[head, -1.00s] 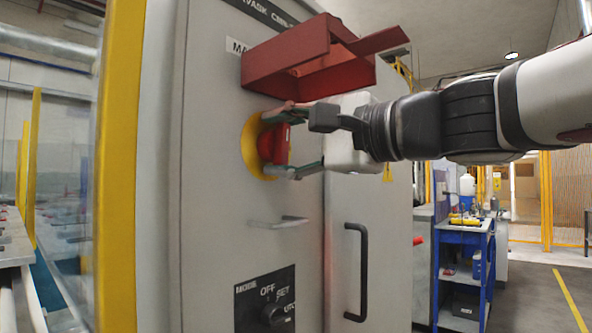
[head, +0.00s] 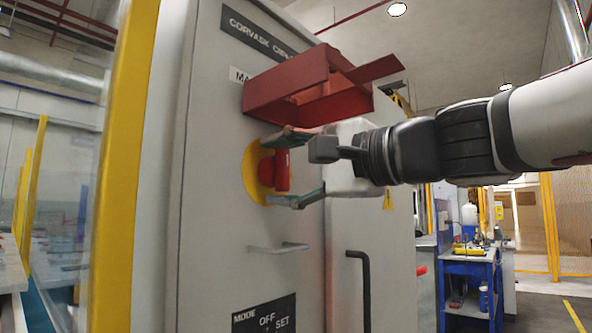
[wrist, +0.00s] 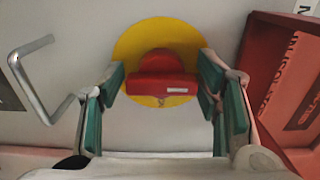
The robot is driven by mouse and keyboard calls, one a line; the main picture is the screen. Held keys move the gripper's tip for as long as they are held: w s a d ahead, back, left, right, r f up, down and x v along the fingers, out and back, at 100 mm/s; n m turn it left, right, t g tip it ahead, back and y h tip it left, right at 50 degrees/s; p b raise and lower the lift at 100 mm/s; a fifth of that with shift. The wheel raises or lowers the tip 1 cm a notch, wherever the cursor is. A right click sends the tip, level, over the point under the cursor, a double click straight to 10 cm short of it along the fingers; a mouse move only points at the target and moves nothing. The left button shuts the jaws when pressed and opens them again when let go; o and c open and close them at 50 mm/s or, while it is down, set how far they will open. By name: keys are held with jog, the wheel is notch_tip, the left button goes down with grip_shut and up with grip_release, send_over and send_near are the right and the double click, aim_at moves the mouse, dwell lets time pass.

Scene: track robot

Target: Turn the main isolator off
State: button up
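The main isolator is a red rotary handle (head: 282,170) on a yellow disc (head: 251,172) on the grey cabinet front. Its bar stands upright in the head view; in the wrist view the red handle (wrist: 162,85) lies across the picture. My gripper (head: 292,170) is open around it, one finger above and one below. In the wrist view my gripper (wrist: 163,85) has its green pads just beyond the two ends of the bar, with small gaps showing. A red box-like cover (head: 290,100) juts out above the handle.
A metal loop handle (head: 280,248) sticks out below the isolator. A mode switch plate (head: 264,315) is lower down. A black door handle (head: 362,290) is to the right. A blue cart (head: 468,285) stands further back. The cover is close above my gripper.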

jog(key=v, duration=1.2)
dwell(0.3)
